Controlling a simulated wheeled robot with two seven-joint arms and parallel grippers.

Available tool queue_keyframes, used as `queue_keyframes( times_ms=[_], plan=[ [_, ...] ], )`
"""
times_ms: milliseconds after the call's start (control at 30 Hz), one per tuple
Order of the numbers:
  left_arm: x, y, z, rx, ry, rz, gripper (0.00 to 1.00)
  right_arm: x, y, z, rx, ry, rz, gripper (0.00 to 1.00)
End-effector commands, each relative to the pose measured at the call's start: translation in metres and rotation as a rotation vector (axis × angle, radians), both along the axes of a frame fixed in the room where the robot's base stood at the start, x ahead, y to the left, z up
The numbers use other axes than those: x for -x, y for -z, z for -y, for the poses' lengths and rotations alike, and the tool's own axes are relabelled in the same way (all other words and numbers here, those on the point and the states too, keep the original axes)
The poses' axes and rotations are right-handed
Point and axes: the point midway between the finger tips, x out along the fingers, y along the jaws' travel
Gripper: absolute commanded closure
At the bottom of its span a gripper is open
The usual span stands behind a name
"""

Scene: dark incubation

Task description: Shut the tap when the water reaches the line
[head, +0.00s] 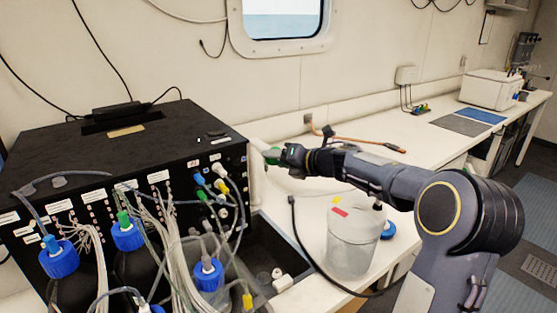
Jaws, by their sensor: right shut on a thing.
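My right gripper (272,154) reaches in from the right, at the right side of the black box. It is shut on a small green part (272,157) that looks like the tap's handle. The jaws and arm hide most of the tap. A translucent cylindrical container (352,245) stands upright on the white bench below my forearm, with a red mark and a yellow mark near its top. I cannot make out a water level in it. My left gripper is out of view.
A large black box (120,160) with many tubes and blue-capped bottles (127,235) fills the left. A dark hose (305,250) runs along the bench front.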

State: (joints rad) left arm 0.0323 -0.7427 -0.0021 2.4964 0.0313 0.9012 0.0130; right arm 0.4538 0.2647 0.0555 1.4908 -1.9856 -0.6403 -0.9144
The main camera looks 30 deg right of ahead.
Motion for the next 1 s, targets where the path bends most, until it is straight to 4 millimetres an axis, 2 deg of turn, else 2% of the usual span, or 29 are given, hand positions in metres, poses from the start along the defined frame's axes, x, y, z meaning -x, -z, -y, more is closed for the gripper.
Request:
queue_keyframes(
  times_ms=[267,600,1000],
  plan=[
    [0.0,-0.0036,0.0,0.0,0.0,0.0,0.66,0.0,0.0005,0.0007,-0.103,0.001,-0.011,0.72],
    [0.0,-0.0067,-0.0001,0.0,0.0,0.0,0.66,0.0,0.0016,0.0004,-0.384,0.0,-0.033,0.72],
    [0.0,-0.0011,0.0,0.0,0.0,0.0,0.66,0.0001,0.0022,0.0006,-0.687,0.001,-0.055,0.72]
  ],
)
